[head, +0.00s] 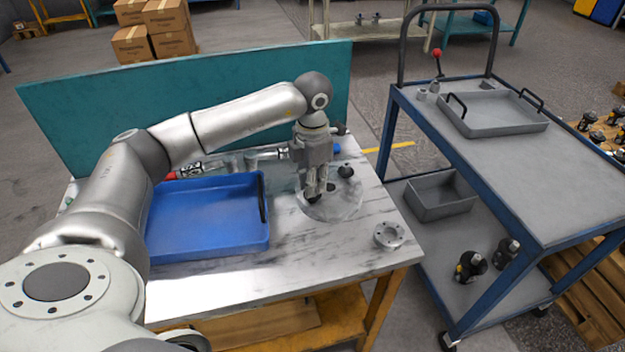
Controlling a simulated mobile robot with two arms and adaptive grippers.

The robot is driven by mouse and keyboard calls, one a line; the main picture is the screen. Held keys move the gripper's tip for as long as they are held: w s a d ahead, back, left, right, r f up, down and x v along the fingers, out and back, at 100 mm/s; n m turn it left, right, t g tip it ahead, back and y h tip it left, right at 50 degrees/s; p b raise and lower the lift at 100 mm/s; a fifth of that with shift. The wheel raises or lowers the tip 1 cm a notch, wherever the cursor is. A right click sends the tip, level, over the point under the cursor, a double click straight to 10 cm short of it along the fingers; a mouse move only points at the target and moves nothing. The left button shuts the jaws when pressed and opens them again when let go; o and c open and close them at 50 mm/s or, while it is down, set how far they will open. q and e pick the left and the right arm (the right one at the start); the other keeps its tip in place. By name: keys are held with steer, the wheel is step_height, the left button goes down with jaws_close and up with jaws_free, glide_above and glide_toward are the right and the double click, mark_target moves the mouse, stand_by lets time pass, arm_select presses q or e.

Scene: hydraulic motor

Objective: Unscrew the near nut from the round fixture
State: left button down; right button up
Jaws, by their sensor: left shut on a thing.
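The round fixture (343,207) is a flat, pale metal disc on the marble-look worktable. My left gripper (314,195) points straight down over the disc's near left part. It is shut on the near nut (313,199), a small dark piece mostly hidden between the fingers. I cannot tell whether the nut is still touching the disc. Another dark nut or knob (345,171) stands behind and to the right of the gripper. My right gripper is not in view.
A blue tray (205,253) lies left of the fixture. A grey metal flange (389,235) sits near the table's right corner. A teal panel (90,110) closes the back. A blue-framed cart (500,170) with a grey tray stands to the right, across a floor gap.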

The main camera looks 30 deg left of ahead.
arm_select(q)
steer(key=n, duration=0.4)
steer(key=shift+p, duration=0.35)
steer(key=n+p, duration=0.1)
steer(key=n, duration=0.1)
steer(key=shift+r+n, duration=0.15)
steer(key=shift+n, duration=1.15)
steer(key=shift+r+p, duration=1.55)
steer(key=shift+r, duration=0.45)
